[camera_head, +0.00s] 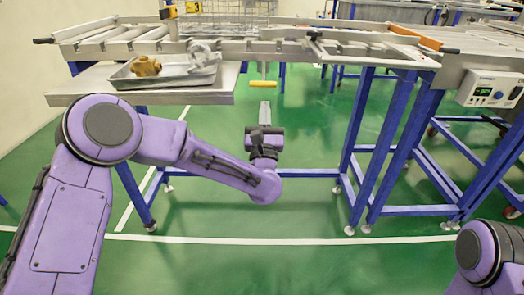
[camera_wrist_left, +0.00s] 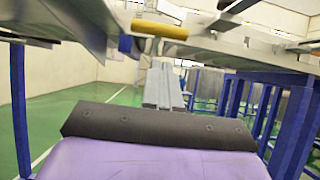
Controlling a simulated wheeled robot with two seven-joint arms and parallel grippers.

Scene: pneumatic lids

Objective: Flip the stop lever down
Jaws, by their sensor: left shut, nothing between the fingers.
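The stop lever appears as a yellow crossbar handle (camera_head: 263,84) on a short grey stem below the conveyor's front rail. The yellow handle also shows in the left wrist view (camera_wrist_left: 160,29), near the top, under the conveyor frame. My left gripper (camera_head: 265,104) is shut and empty, its fingers pointing up just below the handle. In the left wrist view the closed grey fingers (camera_wrist_left: 163,75) end below the handle, with a gap in that picture. My right gripper is out of view; only part of my right arm shows at the lower right.
A metal tray (camera_head: 190,77) with a brass-coloured part (camera_head: 145,66) sits on a side shelf (camera_head: 75,97) at left. Roller conveyor (camera_head: 130,34) runs above. Blue legs (camera_head: 385,140) and a control box (camera_head: 490,88) stand at right. Green floor below is clear.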

